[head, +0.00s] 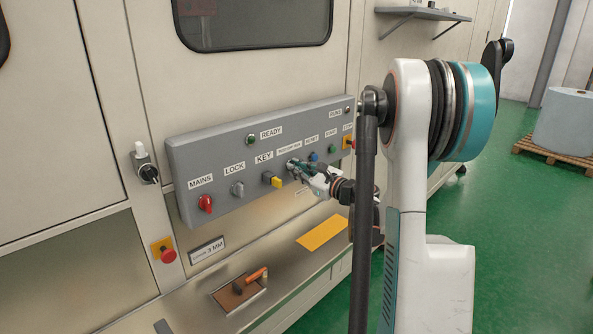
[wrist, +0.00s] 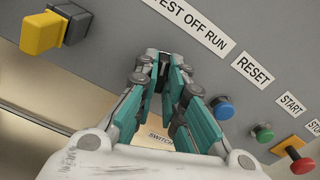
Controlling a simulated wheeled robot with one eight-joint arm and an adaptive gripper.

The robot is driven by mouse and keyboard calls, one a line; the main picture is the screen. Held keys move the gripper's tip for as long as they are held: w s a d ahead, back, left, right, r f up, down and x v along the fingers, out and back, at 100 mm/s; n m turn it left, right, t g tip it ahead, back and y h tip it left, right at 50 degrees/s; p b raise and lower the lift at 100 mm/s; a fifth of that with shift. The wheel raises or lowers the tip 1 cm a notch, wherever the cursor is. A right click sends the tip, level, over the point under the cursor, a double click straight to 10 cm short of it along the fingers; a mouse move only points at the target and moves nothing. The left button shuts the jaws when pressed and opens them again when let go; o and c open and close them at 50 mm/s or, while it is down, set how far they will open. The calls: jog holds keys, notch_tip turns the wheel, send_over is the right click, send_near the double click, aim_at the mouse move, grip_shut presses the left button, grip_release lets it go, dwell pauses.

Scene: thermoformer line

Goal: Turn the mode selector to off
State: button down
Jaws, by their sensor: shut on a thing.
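The mode selector sits below the label TEST OFF RUN (wrist: 193,22) on the grey control panel (head: 225,150). The same label is small in the head view (head: 289,149). My gripper (head: 294,167) reaches the panel from the right, just under that label. In the wrist view the teal fingers of my gripper (wrist: 172,72) are close together at the panel face, shut on the selector. The fingers hide nearly all of the knob, so I cannot tell which position it points to.
Left of my gripper are a yellow key switch (wrist: 42,33), a grey lock knob (head: 238,189) and a red mains knob (head: 205,203). To its right are a blue reset button (wrist: 223,108), a green start button (wrist: 263,132) and a red stop button (wrist: 299,160). A ledge holds a wood-handled tool (head: 250,280).

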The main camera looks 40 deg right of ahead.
jog(key=shift+m, duration=1)
jog(key=shift+f+m+b, duration=0.1)
jog(key=shift+m+b, duration=0.3)
jog(key=shift+m, duration=0.3)
jog(key=c, duration=1.6)
grip_release()
